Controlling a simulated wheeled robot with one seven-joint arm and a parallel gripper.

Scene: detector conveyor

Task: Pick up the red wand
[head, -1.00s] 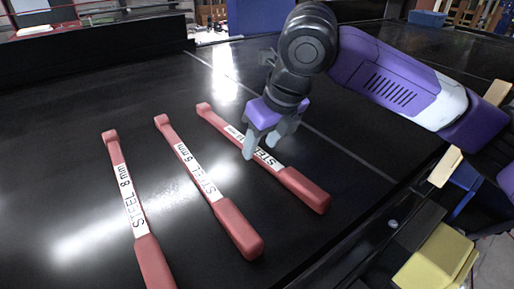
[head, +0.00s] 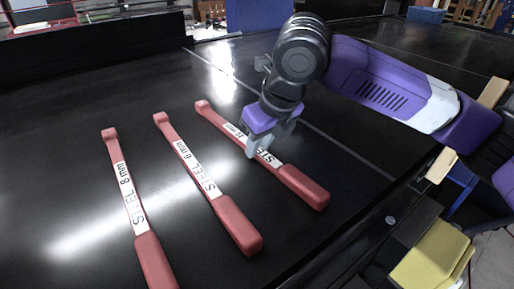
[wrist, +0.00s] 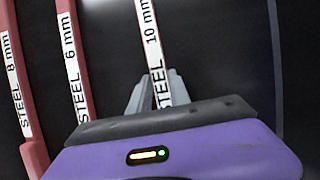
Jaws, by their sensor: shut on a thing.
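Three red wands with white labels lie side by side on the black belt. The middle wand (head: 238,225) reads "STEEL 6 mm", and the left wand (head: 152,255) reads "STEEL 8 mm". My gripper (head: 262,148) points down over the right wand, its fingers shut on the labelled middle part. In the wrist view the fingertips (wrist: 158,85) lie on both sides of that label. The wand appears to rest on the belt still; its stretch between the fingers is partly hidden in the head view.
The black conveyor belt (head: 60,190) is clear to the left and beyond the wands. A dark raised wall (head: 90,50) runs along the back left. A yellow box (head: 432,258) stands off the belt at lower right.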

